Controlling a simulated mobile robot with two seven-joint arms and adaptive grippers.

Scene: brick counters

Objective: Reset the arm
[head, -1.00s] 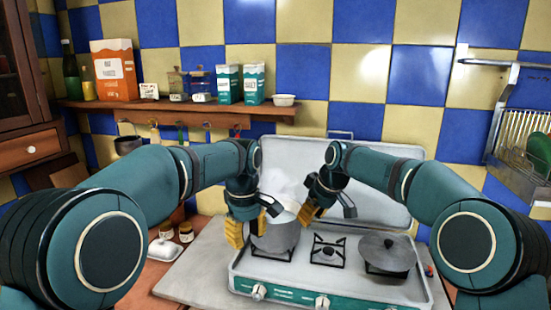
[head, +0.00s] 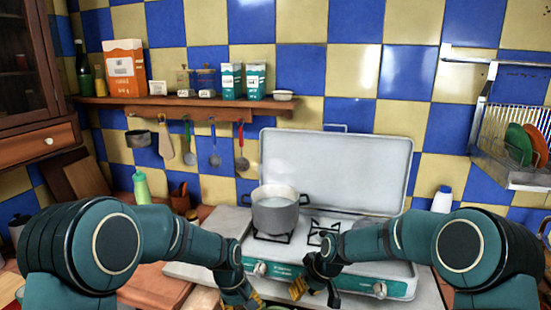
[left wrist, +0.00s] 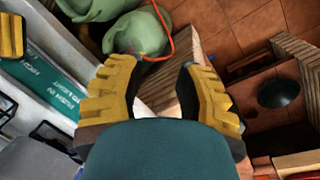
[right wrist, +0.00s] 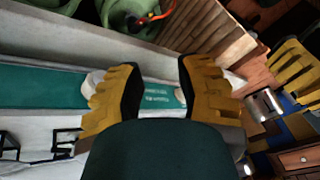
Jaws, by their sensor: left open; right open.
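My left gripper (head: 243,302) and my right gripper (head: 314,288) are low in front of the stove's teal front panel, partly cut off or blurred in the head view. In the left wrist view my left gripper (left wrist: 160,68) is open with nothing between its yellow fingers. In the right wrist view my right gripper (right wrist: 157,68) is open and empty near the teal panel. Both arms are bent down toward my body. A grey pot (head: 275,216) with pale contents stands upright on the left burner, apart from both grippers.
The white stove (head: 338,168) has its lid raised. A shelf (head: 180,103) holds boxes and jars, with utensils hanging below. A green bottle (head: 141,187) stands left, a white bottle (head: 442,200) right, and a dish rack (head: 512,140) hangs at right.

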